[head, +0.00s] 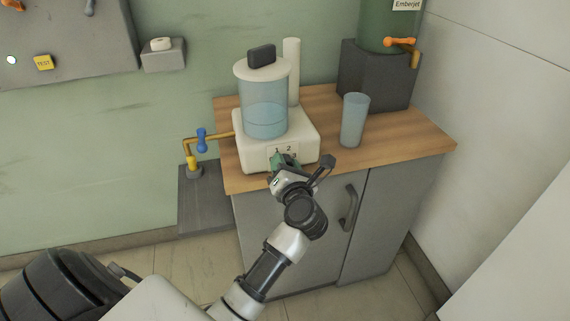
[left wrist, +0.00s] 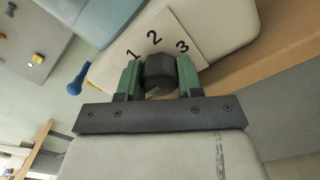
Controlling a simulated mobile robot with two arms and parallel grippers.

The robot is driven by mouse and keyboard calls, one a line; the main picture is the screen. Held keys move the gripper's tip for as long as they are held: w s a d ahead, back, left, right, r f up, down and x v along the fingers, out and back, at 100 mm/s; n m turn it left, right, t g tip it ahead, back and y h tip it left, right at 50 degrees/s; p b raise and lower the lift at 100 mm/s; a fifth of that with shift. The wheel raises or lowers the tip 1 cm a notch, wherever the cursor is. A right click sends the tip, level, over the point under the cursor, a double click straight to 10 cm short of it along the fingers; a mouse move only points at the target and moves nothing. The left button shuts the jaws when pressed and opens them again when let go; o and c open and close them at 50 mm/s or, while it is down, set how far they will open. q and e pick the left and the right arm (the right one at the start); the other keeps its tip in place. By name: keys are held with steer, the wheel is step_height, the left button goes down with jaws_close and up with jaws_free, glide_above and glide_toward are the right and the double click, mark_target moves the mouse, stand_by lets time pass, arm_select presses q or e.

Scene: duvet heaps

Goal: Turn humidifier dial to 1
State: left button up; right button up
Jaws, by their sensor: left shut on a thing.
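The humidifier (head: 246,142) stands on the wooden cabinet top, with a white base and a clear bluish tank. Its front plate carries the numbers 1, 2 and 3, which also show on the plate in the left wrist view (left wrist: 171,36). The dark dial (left wrist: 159,70) sits below the numbers. My left gripper (head: 284,161) is at the front of the base, its green fingers shut on the dial from both sides. Which number the dial points to cannot be told. In the head view the gripper hides the dial. My right gripper is not in view.
A clear bluish cup (head: 354,121) stands right of the humidifier on the wooden top (head: 408,131). A green dispenser (head: 385,28) with an orange tap is behind it. A blue-handled valve (head: 202,141) on a pipe is at the left. Cabinet doors with a handle (head: 348,208) are below.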

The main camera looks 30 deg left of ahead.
arm_select(q)
steer(key=shift+r+m+p, duration=0.15)
steer(key=shift+m+p, duration=0.15)
steer(key=shift+p, duration=0.3)
steer(key=m+p, duration=0.8)
steer(key=p, duration=0.3)
steer(key=shift+s+r+p, duration=0.1)
steer(key=shift+r+p, duration=0.05)
steer(key=shift+p, duration=0.15)
steer(key=shift+f+m+p, duration=0.2)
steer(key=shift+m+p, duration=1.15)
steer(key=shift+m, duration=0.25)
steer(key=o, duration=0.9)
